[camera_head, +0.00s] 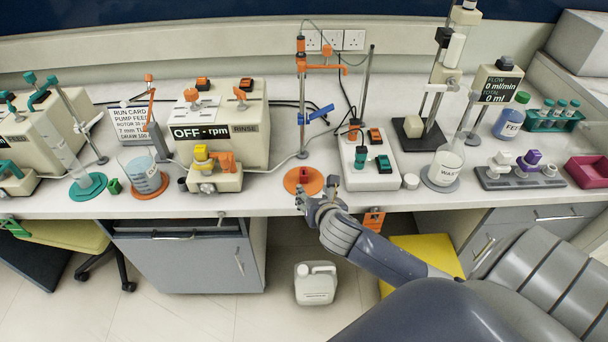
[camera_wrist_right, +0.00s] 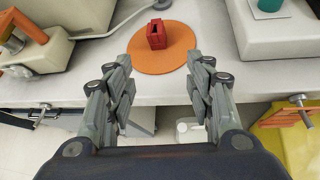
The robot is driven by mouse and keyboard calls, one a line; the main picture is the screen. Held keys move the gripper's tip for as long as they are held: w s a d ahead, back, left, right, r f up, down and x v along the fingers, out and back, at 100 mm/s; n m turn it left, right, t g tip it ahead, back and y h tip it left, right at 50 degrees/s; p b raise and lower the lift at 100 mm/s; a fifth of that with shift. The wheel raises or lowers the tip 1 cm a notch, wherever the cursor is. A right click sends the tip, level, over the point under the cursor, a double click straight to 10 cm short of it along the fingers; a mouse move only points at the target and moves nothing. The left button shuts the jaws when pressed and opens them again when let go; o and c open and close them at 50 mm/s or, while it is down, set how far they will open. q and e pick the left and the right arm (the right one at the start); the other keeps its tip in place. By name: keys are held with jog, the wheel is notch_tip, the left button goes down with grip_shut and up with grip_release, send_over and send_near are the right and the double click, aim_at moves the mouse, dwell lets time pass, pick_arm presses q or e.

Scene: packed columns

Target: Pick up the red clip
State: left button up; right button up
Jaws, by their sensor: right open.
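The red clip (camera_wrist_right: 157,35) is a small block with a dark slot in its top. It stands on a round orange disc (camera_wrist_right: 176,62) near the bench's front edge. In the head view the red clip (camera_head: 304,175) sits on the same orange disc (camera_head: 290,184), below the orange clamp stand. My right gripper (camera_head: 318,189) is at the bench's front edge, just in front of the disc. In the right wrist view its fingers (camera_wrist_right: 159,75) are spread apart and empty, with the clip beyond them, roughly centred. My left gripper is not in view.
A white switch box (camera_head: 368,158) stands right of the disc, and a pump (camera_head: 214,178) with an orange lever stands left. The clamp stand (camera_head: 302,110) rises behind the clip. A beaker (camera_head: 443,168) stands farther right. A white jug (camera_head: 315,283) is on the floor.

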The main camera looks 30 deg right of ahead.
aim_at(305, 180)
jog(key=w, duration=0.1)
jog(key=w+d+n, duration=0.1)
jog(key=w, duration=0.1)
jog(key=w+d+n, duration=0.1)
jog(key=w, duration=0.1)
jog(key=shift+w+t, duration=0.1)
jog(key=shift+t, duration=0.2)
jog(key=shift+x, duration=3.1)
jog(key=shift+f, duration=0.1)
jog(key=c, duration=1)
